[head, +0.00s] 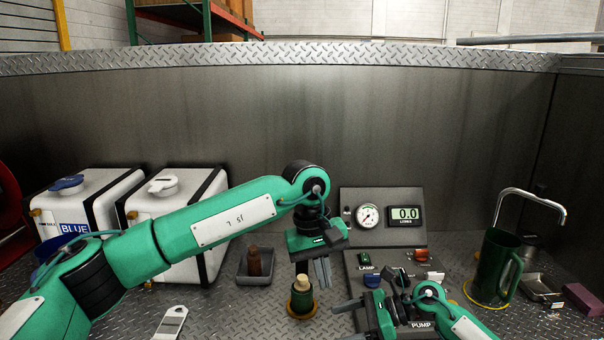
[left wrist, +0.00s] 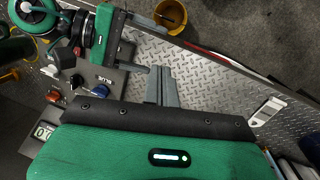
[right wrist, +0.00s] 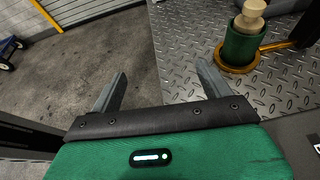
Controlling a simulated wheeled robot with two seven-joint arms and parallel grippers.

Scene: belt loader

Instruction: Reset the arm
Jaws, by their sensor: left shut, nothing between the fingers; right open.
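My left arm reaches in from the left in the head view. Its gripper (head: 323,272) points down above the metal deck, beside a green cup with a pale wooden knob (head: 302,284). The left gripper is shut and empty; its fingers also show together in the left wrist view (left wrist: 160,86). My right gripper (head: 345,322) is low at the front, left of the control panel's lower edge. In the right wrist view its fingers (right wrist: 160,90) are spread apart with nothing between them. The green cup (right wrist: 242,46) stands on a yellow ring at the upper right there.
A panel with a gauge (head: 368,215), a 0.0 display (head: 405,214) and switches stands behind the right arm. A green jug (head: 495,267) and tap (head: 535,195) are at right. White containers (head: 185,215), a grey tray (head: 256,281) and a white handheld device (head: 172,322) are at left.

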